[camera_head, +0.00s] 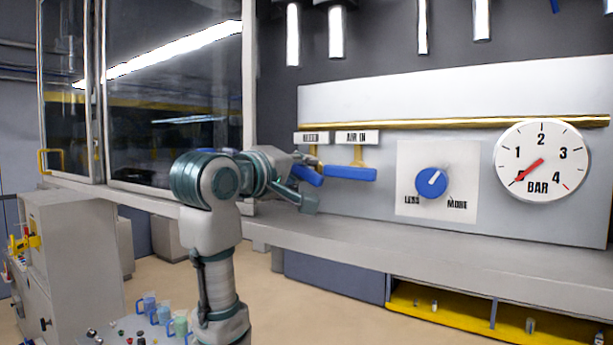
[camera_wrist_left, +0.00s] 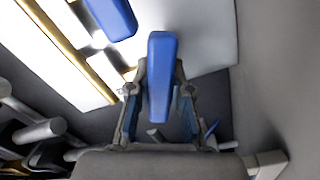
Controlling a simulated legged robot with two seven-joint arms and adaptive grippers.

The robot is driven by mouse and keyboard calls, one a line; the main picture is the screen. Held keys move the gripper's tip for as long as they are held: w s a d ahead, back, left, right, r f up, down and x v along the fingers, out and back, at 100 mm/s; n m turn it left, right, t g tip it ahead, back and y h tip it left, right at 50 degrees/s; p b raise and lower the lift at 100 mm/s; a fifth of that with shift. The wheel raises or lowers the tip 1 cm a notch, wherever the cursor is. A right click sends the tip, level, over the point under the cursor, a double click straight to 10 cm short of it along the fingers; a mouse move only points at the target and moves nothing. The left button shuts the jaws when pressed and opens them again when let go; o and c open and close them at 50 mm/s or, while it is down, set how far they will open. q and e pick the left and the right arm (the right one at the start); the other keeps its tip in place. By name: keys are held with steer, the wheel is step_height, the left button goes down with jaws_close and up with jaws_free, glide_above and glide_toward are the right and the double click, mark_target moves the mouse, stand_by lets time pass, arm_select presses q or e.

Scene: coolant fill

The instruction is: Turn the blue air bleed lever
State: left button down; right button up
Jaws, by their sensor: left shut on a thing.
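The blue air bleed lever (camera_head: 308,175) is on the wall panel under the left label, whose text is partly unclear. It slopes slightly down to the right. My left gripper (camera_head: 305,190) is at this lever, and its fingers partly cover it. In the left wrist view the blue lever (camera_wrist_left: 161,60) lies between the two fingers of my left gripper (camera_wrist_left: 160,103), which is shut on it. A second blue lever (camera_head: 350,173), under the "AIR IN" label, is horizontal just to the right. It also shows in the left wrist view (camera_wrist_left: 112,16). My right gripper is out of view.
A blue knob (camera_head: 432,182) marked LESS and MORE is right of the levers. A BAR gauge (camera_head: 541,161) has its red needle near 0. A grey ledge (camera_head: 430,245) runs below the panel. A glass-fronted cabinet (camera_head: 170,110) stands at left.

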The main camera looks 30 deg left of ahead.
arm_select(q)
steer(key=n+b, duration=0.1)
steer(key=n, duration=0.4)
steer(key=shift+f, duration=0.2)
steer(key=shift+w+f, duration=0.1)
stand_by(0.5)
steer(key=c, duration=1.2)
jaws_free()
steer(key=shift+o, duration=0.8)
steer(key=shift+s+a, duration=0.1)
steer(key=shift+s, duration=0.1)
steer(key=shift+s+a, duration=0.1)
steer(key=shift+a, duration=0.05)
steer(key=shift+s+a, duration=0.1)
steer(key=shift+s, duration=0.05)
steer(key=s, duration=1.1)
steer(key=shift+s+a, duration=0.25)
steer(key=shift+a, duration=0.2)
